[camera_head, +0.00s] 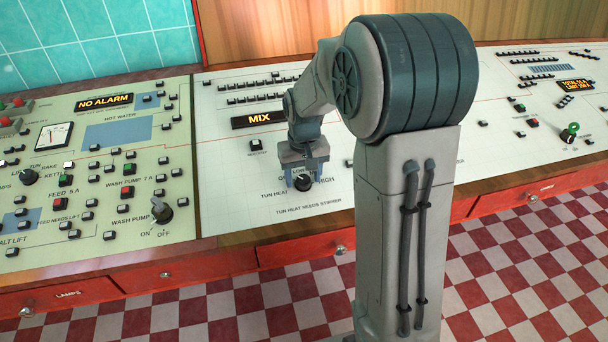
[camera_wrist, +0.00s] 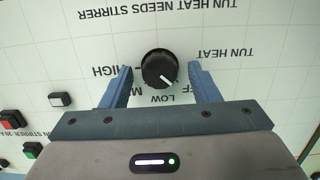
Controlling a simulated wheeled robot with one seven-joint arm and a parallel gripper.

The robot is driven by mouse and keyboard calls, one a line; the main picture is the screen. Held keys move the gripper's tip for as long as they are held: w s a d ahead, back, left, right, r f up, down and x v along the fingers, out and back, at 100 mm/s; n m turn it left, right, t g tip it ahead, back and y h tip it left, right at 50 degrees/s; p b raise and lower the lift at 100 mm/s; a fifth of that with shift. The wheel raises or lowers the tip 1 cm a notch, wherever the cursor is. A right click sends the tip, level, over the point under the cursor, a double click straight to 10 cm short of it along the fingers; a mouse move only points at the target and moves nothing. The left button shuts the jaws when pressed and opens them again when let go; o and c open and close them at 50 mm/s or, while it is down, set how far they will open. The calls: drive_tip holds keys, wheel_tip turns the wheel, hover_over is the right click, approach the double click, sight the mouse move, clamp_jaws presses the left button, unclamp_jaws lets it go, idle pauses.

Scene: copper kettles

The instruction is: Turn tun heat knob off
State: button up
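The tun heat knob (camera_head: 303,182) is a round black knob on the pale panel, above the label "TUN HEAT NEEDS STIRRER". It also shows in the wrist view (camera_wrist: 160,69), where its white pointer line points down and slightly right, near the "LOW" lettering. My gripper (camera_head: 302,184) is over the knob, reaching down to the panel. In the wrist view my gripper's two blue fingers (camera_wrist: 160,80) stand open on either side of the knob, with a visible gap on both sides. The "OFF" lettering beside the knob is partly hidden by a finger.
Another black knob with a grey lever (camera_head: 161,209) is on the left panel. My arm hides part of the panel to the right. Red drawers (camera_head: 300,250) run below.

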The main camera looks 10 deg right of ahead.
sight(304, 182)
drive_tip(key=shift+r, duration=0.1)
wheel_tip(304, 182, up, 14)
drive_tip(key=p, duration=0.1)
drive_tip(key=shift+s+f, duration=0.2)
drive_tip(key=shift+s, duration=0.2)
